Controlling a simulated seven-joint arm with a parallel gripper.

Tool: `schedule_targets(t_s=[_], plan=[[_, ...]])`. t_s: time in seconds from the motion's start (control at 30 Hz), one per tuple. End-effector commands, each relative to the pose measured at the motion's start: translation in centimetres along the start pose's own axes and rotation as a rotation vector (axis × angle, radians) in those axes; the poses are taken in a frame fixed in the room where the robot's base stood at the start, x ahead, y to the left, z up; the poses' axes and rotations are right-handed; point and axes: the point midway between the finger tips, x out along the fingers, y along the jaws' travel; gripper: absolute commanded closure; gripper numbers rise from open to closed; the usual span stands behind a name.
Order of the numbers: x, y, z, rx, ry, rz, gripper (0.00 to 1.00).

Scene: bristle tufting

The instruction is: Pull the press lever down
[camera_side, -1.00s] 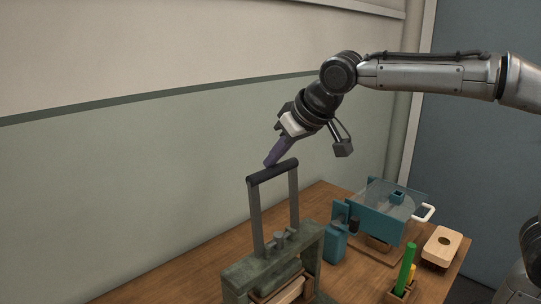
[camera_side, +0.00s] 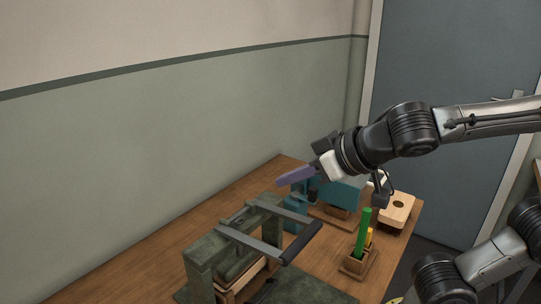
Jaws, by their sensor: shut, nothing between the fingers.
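The press (camera_side: 196,262) is a dark green-grey frame on the table at the lower left. Its lever (camera_side: 250,240) has two grey side arms joined by a black grip bar (camera_side: 302,243). The lever lies swung down toward the lower right, with the bar out in front of the frame. My gripper (camera_side: 281,183) has purple fingers, shut and empty. In the picture it is above the lever, pointing left, and looks apart from the grip bar. A pale wooden piece (camera_side: 240,286) shows partly under the press.
A teal machine (camera_side: 342,191) stands behind my gripper, partly hidden by it. A wooden holder (camera_side: 358,264) with a green stick (camera_side: 362,232) stands right of the lever. A pale wooden block (camera_side: 397,209) with a hole lies farther back. The table's left strip is clear.

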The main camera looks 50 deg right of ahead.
Motion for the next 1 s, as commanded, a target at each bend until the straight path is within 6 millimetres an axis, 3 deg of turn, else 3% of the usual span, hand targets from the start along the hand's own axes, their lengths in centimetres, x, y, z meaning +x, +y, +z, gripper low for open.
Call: schedule_targets(t_s=[0.2,0.5,0.7,1.0], plan=[[-0.4,-0.1,4.1,-0.006,0.000,-0.005,1.00],[0.3,-0.1,8.7,-0.006,0.000,-0.004,1.00],[0.9,-0.1,10.6,-0.003,-0.001,-0.002,1.00],[1.5,0.0,12.0,-0.001,-0.004,0.001,1.00]])
